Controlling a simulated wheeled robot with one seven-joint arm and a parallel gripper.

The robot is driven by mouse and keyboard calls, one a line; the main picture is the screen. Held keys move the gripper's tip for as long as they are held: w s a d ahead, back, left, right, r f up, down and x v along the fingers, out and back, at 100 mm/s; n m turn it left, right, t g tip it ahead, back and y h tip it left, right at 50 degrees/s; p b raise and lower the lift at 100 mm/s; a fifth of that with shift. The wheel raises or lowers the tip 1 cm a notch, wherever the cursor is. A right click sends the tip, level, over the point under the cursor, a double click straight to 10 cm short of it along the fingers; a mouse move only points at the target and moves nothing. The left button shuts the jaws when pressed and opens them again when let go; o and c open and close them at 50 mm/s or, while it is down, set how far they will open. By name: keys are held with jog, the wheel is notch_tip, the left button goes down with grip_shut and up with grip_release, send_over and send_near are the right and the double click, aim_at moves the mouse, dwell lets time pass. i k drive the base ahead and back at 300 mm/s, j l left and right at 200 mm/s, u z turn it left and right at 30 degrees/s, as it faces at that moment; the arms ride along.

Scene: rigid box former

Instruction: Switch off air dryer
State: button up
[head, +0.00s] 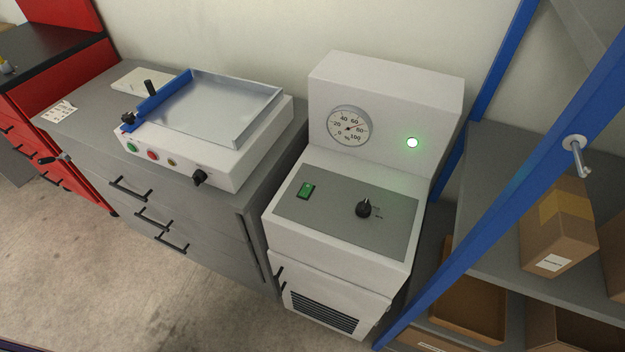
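The air dryer (340,236) is a white cabinet standing in the middle of the head view. Its sloped grey panel (332,218) carries a green rocker switch (306,191) on the left and a black rotary knob (364,208) on the right. The labels by the knob are too small to read. On the upright back are a round percent gauge (349,126) and a lamp (412,142) glowing green. My gripper is not in view.
Left of the dryer, a grey drawer cabinet (185,207) bears a white machine (190,165) with buttons and a blue-edged tray (215,103). Right are a blue rack post (465,250) and shelves with cardboard boxes (558,232). The floor (100,270) in front looks clear.

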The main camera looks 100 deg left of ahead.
aim_at(307, 188)
jog(key=u, duration=1.9)
